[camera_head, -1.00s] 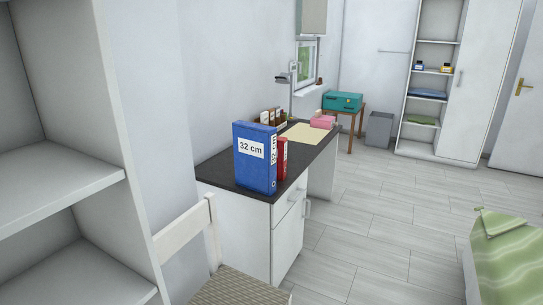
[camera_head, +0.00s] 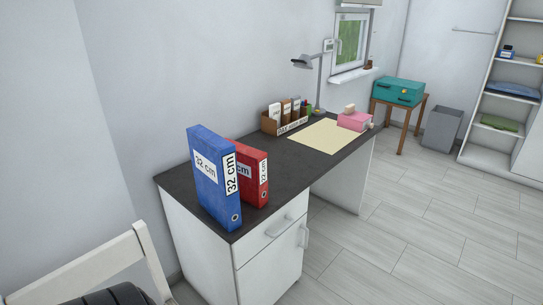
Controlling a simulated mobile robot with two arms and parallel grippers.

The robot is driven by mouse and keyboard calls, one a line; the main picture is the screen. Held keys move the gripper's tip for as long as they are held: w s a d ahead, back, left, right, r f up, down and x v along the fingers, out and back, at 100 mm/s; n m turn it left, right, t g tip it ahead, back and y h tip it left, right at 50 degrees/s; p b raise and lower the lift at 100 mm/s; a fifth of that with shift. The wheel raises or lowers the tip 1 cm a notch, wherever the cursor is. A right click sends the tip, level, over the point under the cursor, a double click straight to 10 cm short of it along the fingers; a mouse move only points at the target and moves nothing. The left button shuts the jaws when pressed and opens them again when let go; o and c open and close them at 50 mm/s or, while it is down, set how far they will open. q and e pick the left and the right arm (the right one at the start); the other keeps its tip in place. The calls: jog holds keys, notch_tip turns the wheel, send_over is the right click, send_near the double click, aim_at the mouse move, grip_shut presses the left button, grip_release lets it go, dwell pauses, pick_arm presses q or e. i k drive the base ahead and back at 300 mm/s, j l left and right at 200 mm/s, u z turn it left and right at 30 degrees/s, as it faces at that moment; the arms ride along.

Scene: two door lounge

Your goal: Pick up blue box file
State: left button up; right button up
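The blue box file (camera_head: 214,188) stands upright near the front left corner of a dark-topped desk (camera_head: 296,168). It carries white labels reading "32 cm". A smaller red box file (camera_head: 252,176) stands upright just behind it to the right, partly hidden by it. Neither of my gripper's fingers shows in the view, so their state is hidden. A dark rounded shape at the bottom left edge may be part of my arm; I cannot tell.
A white chair (camera_head: 92,262) stands at the lower left. A wooden organizer (camera_head: 287,120), grey lamp (camera_head: 318,84), pale mat (camera_head: 327,136) and pink box (camera_head: 353,121) are on the desk. A teal case (camera_head: 399,91) sits on a stool.

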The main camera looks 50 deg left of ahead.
aim_at(213, 158)
jog(key=i+l+u, duration=0.1)
jog(key=i+u, duration=0.25)
jog(key=i, duration=0.2)
jog(key=i+l+u, duration=0.35)
jog(key=i, duration=0.15)
jog(key=j, duration=0.1)
